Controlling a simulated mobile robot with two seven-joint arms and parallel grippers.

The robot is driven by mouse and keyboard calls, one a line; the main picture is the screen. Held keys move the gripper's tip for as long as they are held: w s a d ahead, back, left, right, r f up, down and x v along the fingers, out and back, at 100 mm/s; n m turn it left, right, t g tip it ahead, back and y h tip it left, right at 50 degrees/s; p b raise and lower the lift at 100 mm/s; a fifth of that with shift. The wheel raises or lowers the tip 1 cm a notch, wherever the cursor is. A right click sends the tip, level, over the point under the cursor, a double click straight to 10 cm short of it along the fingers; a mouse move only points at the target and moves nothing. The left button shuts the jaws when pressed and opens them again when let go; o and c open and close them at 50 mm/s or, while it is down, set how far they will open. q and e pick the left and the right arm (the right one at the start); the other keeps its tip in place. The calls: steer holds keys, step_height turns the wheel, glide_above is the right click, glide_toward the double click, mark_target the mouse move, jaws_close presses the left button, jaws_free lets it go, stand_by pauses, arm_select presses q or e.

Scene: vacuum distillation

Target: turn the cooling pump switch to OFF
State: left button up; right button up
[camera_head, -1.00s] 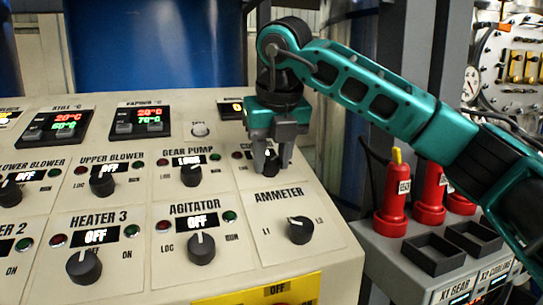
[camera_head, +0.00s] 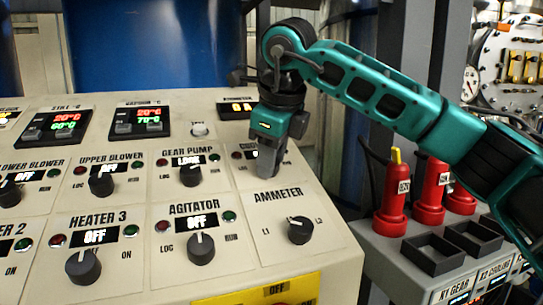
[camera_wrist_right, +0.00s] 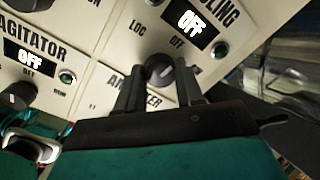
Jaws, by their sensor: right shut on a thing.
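The cooling pump switch is a dark round knob (camera_wrist_right: 158,68) on the sloped beige panel. My left gripper is not in view.
Nearby are the gear pump knob (camera_head: 191,174), the agitator knob (camera_head: 201,248) and the ammeter knob (camera_head: 300,230). Red bottle-like items (camera_head: 391,200) and black square holders (camera_head: 432,254) stand on a grey unit to the right.

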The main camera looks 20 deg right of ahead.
steer(key=shift+n, duration=0.8)
steer(key=o, duration=1)
steer(key=shift+o, duration=0.2)
steer(key=shift+r, duration=0.1)
steer(key=v, duration=1.2)
steer(key=shift+s+r, duration=0.2)
steer(key=shift+r, duration=0.15)
steer(key=shift+f, duration=0.1)
